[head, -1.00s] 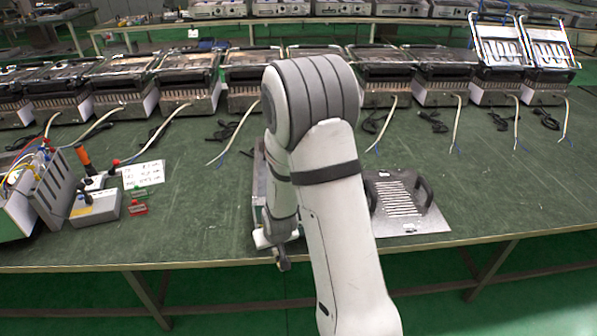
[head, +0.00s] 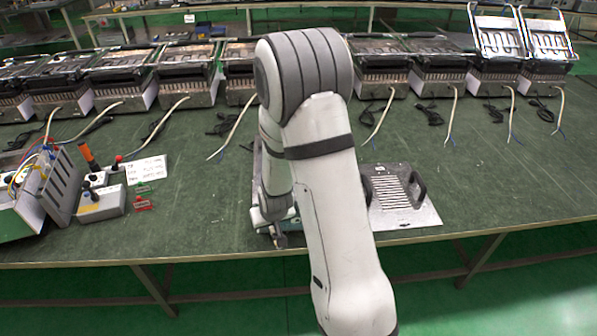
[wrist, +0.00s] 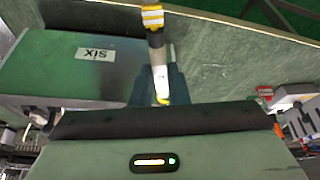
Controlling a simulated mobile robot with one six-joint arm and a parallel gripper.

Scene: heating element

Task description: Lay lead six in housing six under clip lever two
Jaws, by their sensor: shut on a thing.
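My gripper (head: 279,240) shows low in the head view beside my arm, over the front part of the bench. In the wrist view its dark fingers (wrist: 142,90) are shut on a pale lead (wrist: 160,78) with yellow-and-white bands at its far end. A flat metal housing face (wrist: 50,75) with an upside-down label reading SIX (wrist: 94,54) lies just left of the fingers. In the head view a metal edge (head: 257,165) shows behind my arm, mostly hidden. I cannot make out clip lever two in either view.
A metal plate with dark handles (head: 405,200) lies right of my arm. A grey control box (head: 98,205) and a white card (head: 146,170) are at the left. A row of appliances (head: 185,75) with trailing cords lines the back. The bench between is mostly clear.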

